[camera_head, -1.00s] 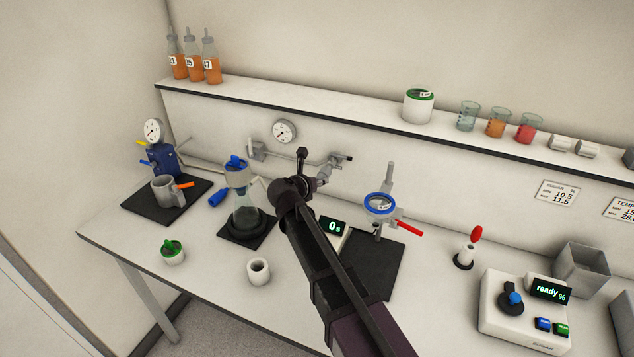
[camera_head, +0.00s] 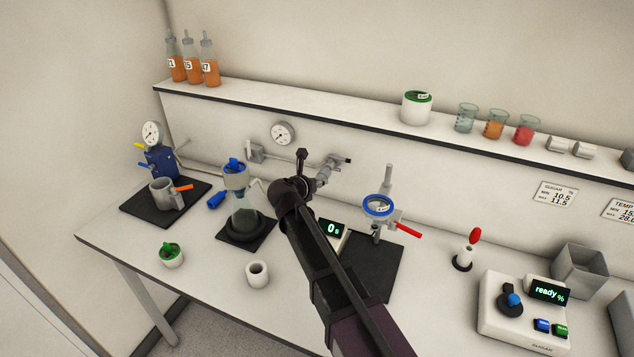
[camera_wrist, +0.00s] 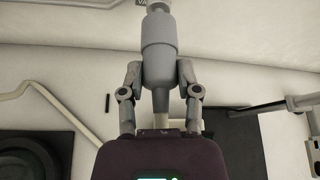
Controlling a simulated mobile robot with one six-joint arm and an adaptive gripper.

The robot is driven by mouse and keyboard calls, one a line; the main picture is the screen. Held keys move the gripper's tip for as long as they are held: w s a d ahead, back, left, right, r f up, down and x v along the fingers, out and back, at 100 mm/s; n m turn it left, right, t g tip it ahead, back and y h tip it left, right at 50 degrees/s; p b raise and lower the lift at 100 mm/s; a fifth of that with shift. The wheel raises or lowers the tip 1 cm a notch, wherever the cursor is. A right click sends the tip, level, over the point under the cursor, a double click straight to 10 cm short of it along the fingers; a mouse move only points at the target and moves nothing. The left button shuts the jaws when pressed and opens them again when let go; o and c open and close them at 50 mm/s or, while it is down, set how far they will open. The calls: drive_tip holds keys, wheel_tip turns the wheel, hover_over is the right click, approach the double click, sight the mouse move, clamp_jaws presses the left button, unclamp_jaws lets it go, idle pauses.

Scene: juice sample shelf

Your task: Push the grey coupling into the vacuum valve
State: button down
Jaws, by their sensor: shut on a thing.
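The grey coupling (camera_wrist: 162,50) stands upright in the middle of the wrist view, a stepped cylinder with a narrower neck at the top. My gripper (camera_wrist: 160,73) is shut on its tapered lower part, one finger on each side. The neck points at a pale fitting of the vacuum valve (camera_wrist: 155,5) at the top edge, marked with partly cut-off letters. I cannot tell whether the neck is inside the fitting or just at it.
A flask (camera_head: 245,218) with a blue-topped funnel stands left of my arm. A stand with a blue ring (camera_head: 378,206) and red handle is close on the right. A small display (camera_head: 331,229) is beside my arm. A white cup (camera_head: 258,274) stands in front.

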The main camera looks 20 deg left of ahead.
drive_tip(key=shift+w+r, duration=0.1)
drive_tip(key=shift+w, duration=0.8)
idle(0.6)
drive_tip(key=shift+c, duration=1.1)
unclamp_jaws()
drive_tip(key=shift+w+d, duration=0.1)
